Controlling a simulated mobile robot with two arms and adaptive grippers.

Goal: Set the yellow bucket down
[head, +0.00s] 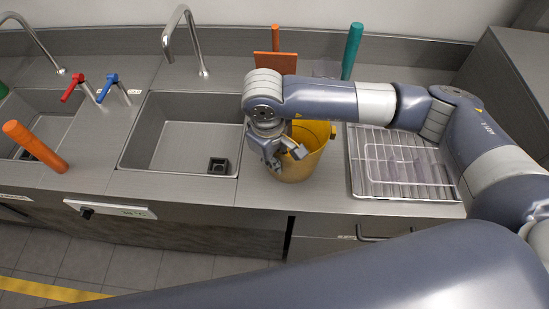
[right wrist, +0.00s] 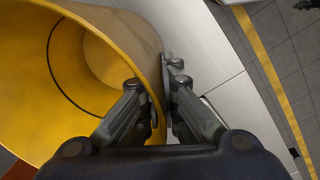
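The yellow bucket (head: 309,165) is upright at the counter's front, between the sink and the wire rack in the head view. Whether its base touches the counter is hard to tell. It fills the left of the right wrist view (right wrist: 125,35), with its open mouth facing the camera. My right gripper (head: 283,158) is at the bucket's near-left rim. In the right wrist view the gripper (right wrist: 157,90) has one finger inside the bucket and one outside, closed on its wall. My left gripper is not in view.
A sink (head: 155,173) lies left of the bucket. A wire rack (head: 408,193) with a clear tray (head: 403,150) lies to its right. Orange (head: 276,63) and teal (head: 352,50) items stand behind. The counter's front edge is close to the bucket.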

